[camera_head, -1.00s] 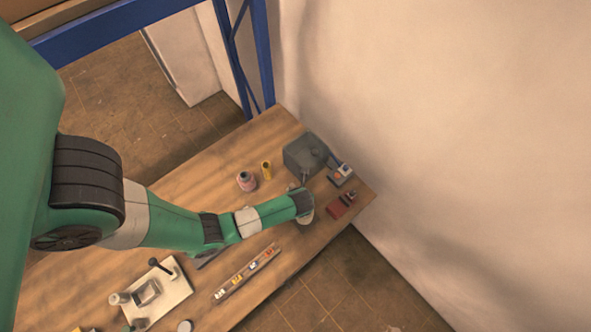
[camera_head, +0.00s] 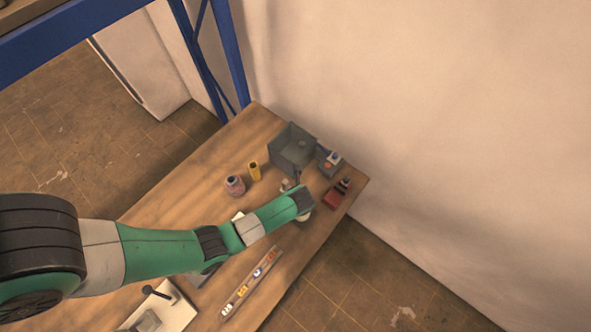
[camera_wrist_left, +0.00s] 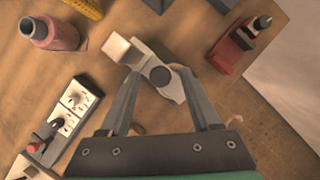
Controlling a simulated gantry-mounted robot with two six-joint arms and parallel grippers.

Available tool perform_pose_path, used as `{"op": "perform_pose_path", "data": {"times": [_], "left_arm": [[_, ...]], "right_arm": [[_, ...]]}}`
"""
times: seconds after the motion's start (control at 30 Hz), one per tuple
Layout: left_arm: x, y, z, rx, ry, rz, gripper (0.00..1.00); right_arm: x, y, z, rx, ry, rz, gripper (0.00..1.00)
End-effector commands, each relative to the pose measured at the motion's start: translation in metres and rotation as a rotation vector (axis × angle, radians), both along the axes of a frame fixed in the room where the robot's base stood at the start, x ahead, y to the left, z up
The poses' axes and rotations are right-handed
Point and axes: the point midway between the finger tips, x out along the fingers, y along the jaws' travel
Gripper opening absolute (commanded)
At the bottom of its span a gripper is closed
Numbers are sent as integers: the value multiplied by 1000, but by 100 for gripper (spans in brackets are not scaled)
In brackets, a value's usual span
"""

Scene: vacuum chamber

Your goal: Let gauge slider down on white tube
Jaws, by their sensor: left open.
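My left gripper (camera_wrist_left: 158,78) is open, its two fingers spread and pointing down toward the table in the left wrist view. Between and beyond its fingertips is a pale fixture with a whitish block (camera_wrist_left: 121,48) and a dark round part (camera_wrist_left: 160,75). I cannot tell which part is the gauge slider and which the white tube, nor whether the fingers touch the fixture. In the head view my left wrist (camera_head: 290,205) covers most of this spot. My right gripper is in neither view.
A grey box (camera_head: 292,146) and a red device (camera_head: 336,194) stand near the table's far corner. A strip with coloured pieces (camera_head: 248,283) lies nearer. A white panel with switches (camera_wrist_left: 72,112) lies beside the left finger.

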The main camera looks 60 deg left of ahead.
Motion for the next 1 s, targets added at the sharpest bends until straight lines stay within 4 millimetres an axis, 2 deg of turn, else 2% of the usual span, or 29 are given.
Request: {"op": "perform_pose_path", "data": {"times": [0.13, 0.23, 0.5, 0.63, 0.77, 1.0], "left_arm": [[0, -1, 4, 0, -1, 0, 64], [-1, -6, 17, 1, -3, -2, 64], [-10, -28, 75, 1, -6, -3, 64], [-14, -36, 96, 1, -3, -2, 64], [-17, -40, 106, 0, -1, 0, 64], [-17, -41, 107, 0, 0, 0, 64]], "right_arm": [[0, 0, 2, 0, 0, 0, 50], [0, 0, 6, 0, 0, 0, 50], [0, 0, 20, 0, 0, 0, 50], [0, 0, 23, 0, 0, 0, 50], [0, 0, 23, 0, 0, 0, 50], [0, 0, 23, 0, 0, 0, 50]]}}
